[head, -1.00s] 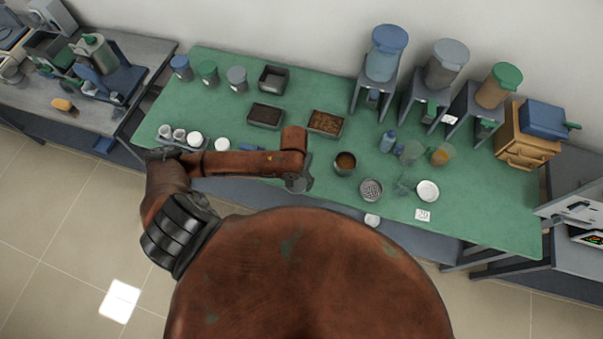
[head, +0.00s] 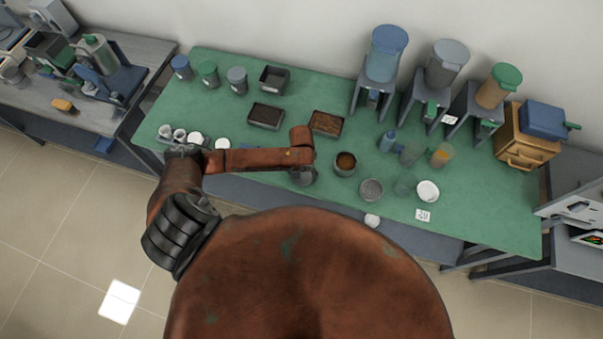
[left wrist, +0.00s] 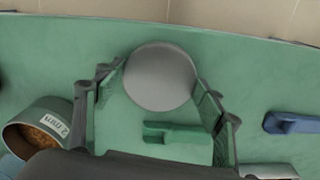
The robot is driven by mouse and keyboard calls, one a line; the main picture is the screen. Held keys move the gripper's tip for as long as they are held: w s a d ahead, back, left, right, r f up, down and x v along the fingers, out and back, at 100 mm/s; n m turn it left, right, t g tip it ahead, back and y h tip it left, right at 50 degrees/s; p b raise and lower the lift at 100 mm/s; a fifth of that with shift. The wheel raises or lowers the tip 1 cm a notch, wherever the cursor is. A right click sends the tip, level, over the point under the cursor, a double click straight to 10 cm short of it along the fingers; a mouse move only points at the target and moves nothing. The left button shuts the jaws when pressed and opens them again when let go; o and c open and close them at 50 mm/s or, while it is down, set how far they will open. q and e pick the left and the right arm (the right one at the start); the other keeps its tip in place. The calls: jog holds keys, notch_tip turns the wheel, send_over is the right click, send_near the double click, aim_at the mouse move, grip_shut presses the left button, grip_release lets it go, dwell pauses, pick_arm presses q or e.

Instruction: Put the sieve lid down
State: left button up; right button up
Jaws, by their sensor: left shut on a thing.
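The sieve lid is a plain grey disc (left wrist: 160,77). In the left wrist view it sits between the two fingers of my left gripper (left wrist: 160,84), which is shut on its rim. In the head view my left gripper (head: 303,176) is over the front part of the green table, left of a sieve with brown soil (head: 345,163). That sieve, labelled "2 mm", also shows at the lower left of the left wrist view (left wrist: 38,128). Whether the lid touches the table is not clear. My right gripper is out of view.
A perforated sieve (head: 371,189) and a white dish (head: 428,191) stand to the right. Two soil trays (head: 327,123) (head: 265,116) lie behind. A green tool (left wrist: 175,134) and a blue one (left wrist: 292,123) lie near the lid. The table's front edge (left wrist: 240,35) is close.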

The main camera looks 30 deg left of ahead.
aim_at(302, 176)
pick_arm(q)
jog(key=o, duration=1.1)
jog(key=shift+f, duration=0.1)
jog(key=shift+o, duration=0.5)
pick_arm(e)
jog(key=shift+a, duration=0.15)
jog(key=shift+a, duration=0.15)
pick_arm(q)
notch_tip(302, 176, up, 12)
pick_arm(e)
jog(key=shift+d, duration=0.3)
